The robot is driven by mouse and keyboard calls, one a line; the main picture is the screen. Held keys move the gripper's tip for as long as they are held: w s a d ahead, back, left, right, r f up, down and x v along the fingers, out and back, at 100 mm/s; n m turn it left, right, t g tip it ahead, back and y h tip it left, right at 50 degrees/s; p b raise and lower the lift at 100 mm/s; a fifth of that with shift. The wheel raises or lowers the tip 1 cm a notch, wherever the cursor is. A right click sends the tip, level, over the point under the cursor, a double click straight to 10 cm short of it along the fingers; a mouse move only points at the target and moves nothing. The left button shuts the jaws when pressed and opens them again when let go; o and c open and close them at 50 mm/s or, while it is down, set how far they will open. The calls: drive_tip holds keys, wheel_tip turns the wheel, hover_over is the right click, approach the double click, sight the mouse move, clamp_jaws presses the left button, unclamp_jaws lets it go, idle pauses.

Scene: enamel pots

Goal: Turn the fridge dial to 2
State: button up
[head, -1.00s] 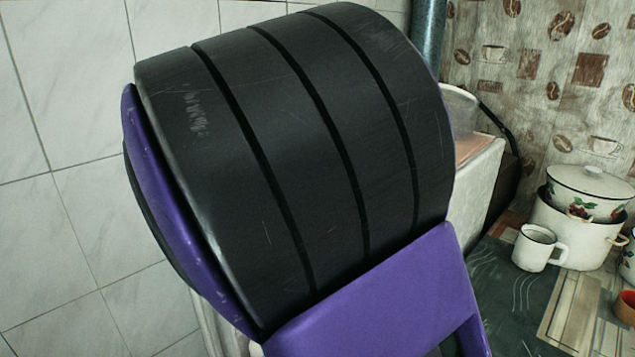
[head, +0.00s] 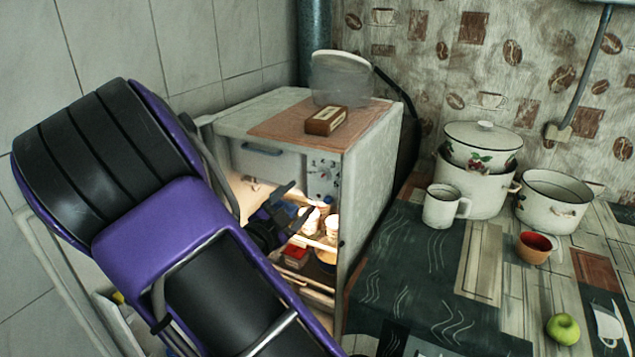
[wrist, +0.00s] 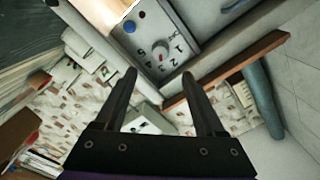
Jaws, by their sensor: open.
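The small fridge (head: 375,170) stands open in the head view, its lit inside showing. Its grey control panel (head: 323,180) is at the upper right of the opening. In the wrist view the panel (wrist: 170,25) carries printed numbers around a pale dial (wrist: 156,45); which number the dial points to is too small to tell. My gripper (head: 290,205) is in front of the opening, just left of and below the panel. In the wrist view my gripper (wrist: 159,75) is open with nothing between its fingers, which point toward the numbers, apparently apart from the dial.
Jars and packs (head: 312,222) stand on the fridge shelves. A brown box (head: 326,121) and a clear container (head: 340,78) are on top. The open door (head: 65,265) is at the left. A mug (head: 440,207), pots (head: 478,188) and a green apple (head: 563,329) are on the table at the right.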

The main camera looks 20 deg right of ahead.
sight(321, 177)
drive_tip(key=x, duration=0.9)
drive_tip(key=shift+w+d+b, duration=0.25)
drive_tip(key=shift+d+b, duration=0.05)
drive_tip(key=shift+c, duration=0.4)
clamp_jaws()
